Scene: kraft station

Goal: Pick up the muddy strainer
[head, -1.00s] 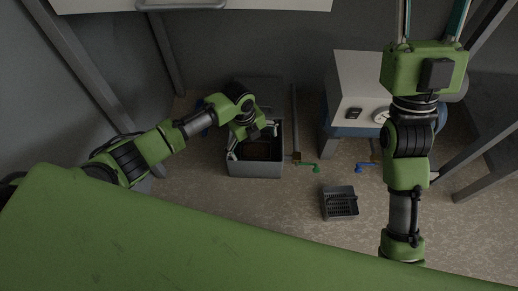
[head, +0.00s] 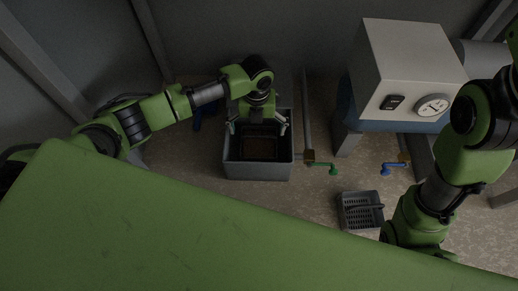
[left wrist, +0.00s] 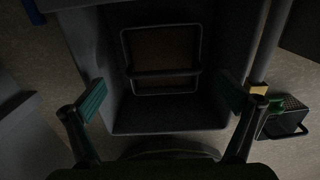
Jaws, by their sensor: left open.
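The muddy strainer (head: 262,147) lies inside a grey tub (head: 258,172). It has a brown base, and in the left wrist view the strainer (left wrist: 163,48) shows a thin dark rectangular frame and a dark bar across it. My left gripper (head: 257,128) is over the tub, open and empty, its fingers spread to either side. In the left wrist view the open left gripper (left wrist: 163,100) has the strainer between and beyond its green-padded fingers, apart from both. My right arm is at the right edge of the head view; its gripper is out of frame.
A grey slotted basket (head: 361,211) stands on the floor right of the tub. A green-handled valve (head: 331,170) and a blue-handled valve (head: 390,168) are near it. A white box with a gauge (head: 415,60) stands behind. Speckled floor is clear between tub and basket.

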